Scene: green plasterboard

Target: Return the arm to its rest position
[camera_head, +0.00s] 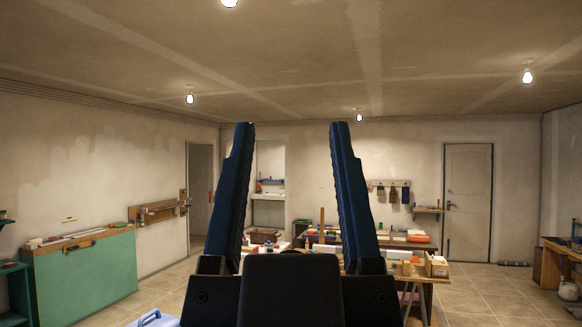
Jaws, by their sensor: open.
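My gripper (287,135) fills the lower middle of the head camera view. Its two dark blue fingers point upward and stand wide apart. Nothing is between the fingers except the distant room behind them. The dark palm block (290,290) covers the bottom centre and hides what lies behind it. The rest of my arm does not show clearly.
Cluttered work tables (420,282) stand behind the gripper, partly hidden. A wooden bench (553,265) is at the right edge. A closed door (468,200) is in the back wall. Tiled floor (500,290) is open at right.

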